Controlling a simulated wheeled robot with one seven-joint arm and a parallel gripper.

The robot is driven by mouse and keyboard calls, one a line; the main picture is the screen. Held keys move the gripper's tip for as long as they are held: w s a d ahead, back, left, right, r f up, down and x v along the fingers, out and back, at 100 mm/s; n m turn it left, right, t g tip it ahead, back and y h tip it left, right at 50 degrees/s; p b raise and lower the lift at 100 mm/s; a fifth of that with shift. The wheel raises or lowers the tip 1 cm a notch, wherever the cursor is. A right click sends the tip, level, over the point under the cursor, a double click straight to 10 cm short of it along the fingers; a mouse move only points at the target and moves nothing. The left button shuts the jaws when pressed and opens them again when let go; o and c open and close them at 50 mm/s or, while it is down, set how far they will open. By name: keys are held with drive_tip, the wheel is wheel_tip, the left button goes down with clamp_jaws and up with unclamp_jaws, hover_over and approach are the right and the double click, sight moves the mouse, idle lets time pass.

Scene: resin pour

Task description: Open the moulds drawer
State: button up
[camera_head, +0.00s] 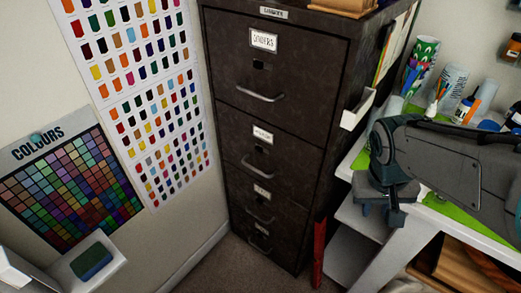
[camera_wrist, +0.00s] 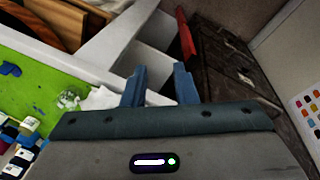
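A dark metal filing cabinet (camera_head: 325,75) stands against the wall in the head view, with several stacked drawers, all closed. The top drawer (camera_head: 230,75) has a white label and a bar handle (camera_head: 260,95). The second drawer (camera_head: 235,130) has a handle (camera_head: 258,168), and lower drawers show below it. The lower labels are too small to read, so I cannot tell which is the moulds drawer. My gripper (camera_head: 388,208) is right of the cabinet, apart from it, over the table's edge. In the wrist view my gripper (camera_wrist: 160,88) has its blue fingers apart with nothing between them.
A white table (camera_head: 385,270) with a green mat (camera_head: 450,212), cups and bottles stands right of the cabinet. A red upright object (camera_head: 319,250) is between cabinet and table. A white tray-like thing (camera_head: 95,265) is at lower left. Floor (camera_head: 225,268) before the cabinet is clear.

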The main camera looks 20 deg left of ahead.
drive_tip(key=w+a+f+n+h+b, duration=0.3)
drive_tip(key=w+a+f, duration=0.3)
drive_tip(key=f, duration=0.1)
drive_tip(key=n+t+h+b, duration=0.1)
drive_tip(key=n+t+b, duration=0.7)
drive_tip(key=t, duration=0.5)
approach(254, 170)
drive_tip(key=shift+n, duration=0.4)
drive_tip(key=x, duration=1)
drive_tip(key=shift+w+f, duration=0.15)
drive_tip(key=shift+w, duration=0.15)
clamp_jaws()
